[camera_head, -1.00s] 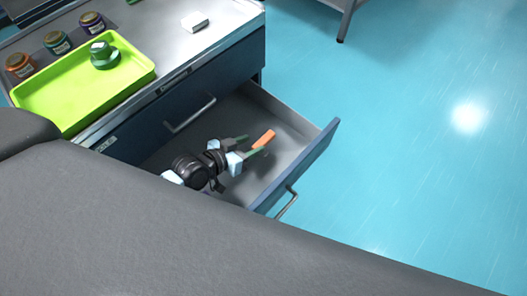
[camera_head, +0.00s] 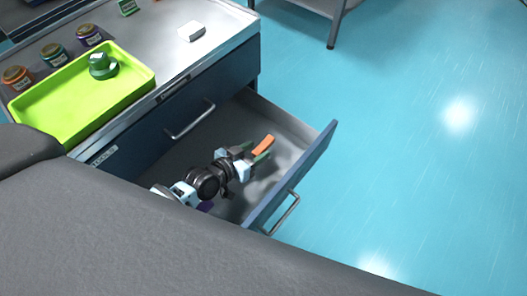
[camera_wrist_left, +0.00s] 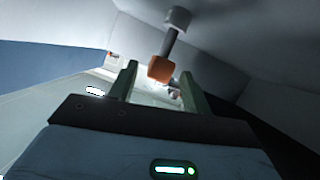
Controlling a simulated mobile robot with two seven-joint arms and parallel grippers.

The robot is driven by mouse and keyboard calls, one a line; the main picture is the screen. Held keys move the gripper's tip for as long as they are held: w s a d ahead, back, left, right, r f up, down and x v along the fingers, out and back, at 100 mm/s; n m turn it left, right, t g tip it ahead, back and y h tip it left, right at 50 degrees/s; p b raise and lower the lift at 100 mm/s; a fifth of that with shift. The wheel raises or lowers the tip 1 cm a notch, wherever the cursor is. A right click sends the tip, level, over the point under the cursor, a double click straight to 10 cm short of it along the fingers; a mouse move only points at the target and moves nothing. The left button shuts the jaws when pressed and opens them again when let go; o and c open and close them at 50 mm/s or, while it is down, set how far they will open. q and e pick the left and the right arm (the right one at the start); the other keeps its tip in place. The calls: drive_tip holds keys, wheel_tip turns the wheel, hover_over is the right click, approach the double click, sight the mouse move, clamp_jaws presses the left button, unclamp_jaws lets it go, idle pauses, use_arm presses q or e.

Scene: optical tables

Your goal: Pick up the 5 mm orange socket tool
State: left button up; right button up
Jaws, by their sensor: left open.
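The orange socket tool (camera_head: 263,145) lies in the open drawer (camera_head: 300,152). In the left wrist view its orange block (camera_wrist_left: 160,69) shows between and just beyond the fingertips, with a dark shaft running to a grey end (camera_wrist_left: 178,18). My left gripper (camera_head: 253,153) reaches into the drawer, with its green fingers open and close to the tool's near end. In the left wrist view the two fingers (camera_wrist_left: 159,76) stand apart on either side of the orange block. I cannot tell whether they touch it. My right gripper is not in view.
The drawer's front panel with its handle (camera_head: 284,213) and its side walls surround the gripper. A purple item (camera_head: 205,206) shows partly under my arm. On the cabinet top are a lime tray (camera_head: 62,121) with a green object (camera_head: 101,66), several jars and a white block (camera_head: 192,31).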

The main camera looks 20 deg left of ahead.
sight(266, 146)
use_arm(q)
drive_tip(key=shift+b+x, duration=0.5)
drive_tip(key=shift+x, duration=2.05)
drive_tip(key=shift+s+d+f, duration=0.1)
drive_tip(key=shift+f, duration=0.05)
clamp_jaws()
